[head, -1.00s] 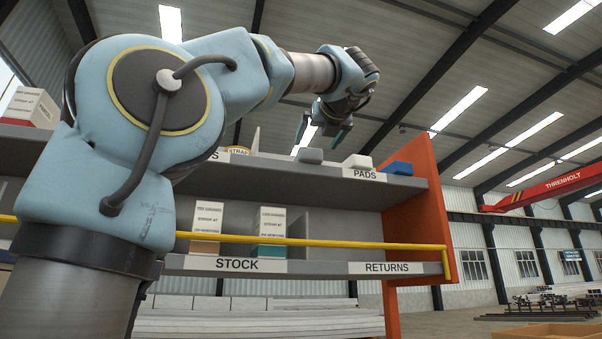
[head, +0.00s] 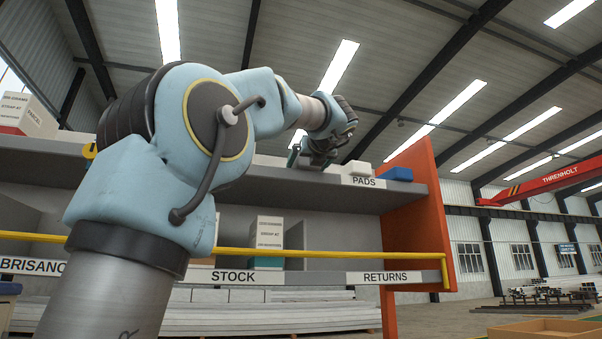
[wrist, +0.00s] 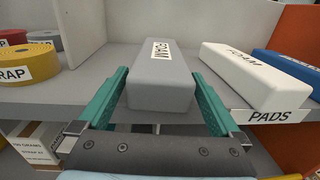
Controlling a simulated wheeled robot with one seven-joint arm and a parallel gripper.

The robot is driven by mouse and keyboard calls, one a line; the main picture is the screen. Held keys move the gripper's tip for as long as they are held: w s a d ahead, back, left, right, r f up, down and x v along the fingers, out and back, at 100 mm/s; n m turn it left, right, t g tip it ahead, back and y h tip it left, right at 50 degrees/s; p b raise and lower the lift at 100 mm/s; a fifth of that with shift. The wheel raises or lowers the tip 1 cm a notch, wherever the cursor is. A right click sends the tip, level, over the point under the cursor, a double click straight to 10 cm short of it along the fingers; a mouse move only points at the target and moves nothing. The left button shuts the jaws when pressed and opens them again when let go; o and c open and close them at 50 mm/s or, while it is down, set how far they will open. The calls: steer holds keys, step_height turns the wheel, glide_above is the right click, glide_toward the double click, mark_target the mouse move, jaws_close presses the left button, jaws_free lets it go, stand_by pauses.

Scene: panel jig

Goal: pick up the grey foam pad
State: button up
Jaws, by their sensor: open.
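The grey foam pad (wrist: 162,82) is a block with a FOAM label on top. In the wrist view it lies on the shelf (wrist: 228,108), its near end at the shelf's front edge. My gripper (wrist: 160,85) is open, with one teal finger on each side of the pad's near end. I cannot tell whether either finger touches it. In the head view my gripper (head: 308,158) is at the upper shelf, and the grey pad is hidden behind it.
A white foam pad (wrist: 258,75) and a blue pad (wrist: 290,68) lie to the right, by the orange end panel (head: 415,200). Strap rolls (wrist: 28,62) lie to the left. A yellow rail (head: 330,254) runs along the lower shelf.

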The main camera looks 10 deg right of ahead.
steer(key=c, duration=1.2)
steer(key=shift+o, duration=0.2)
steer(key=shift+s+r, duration=0.1)
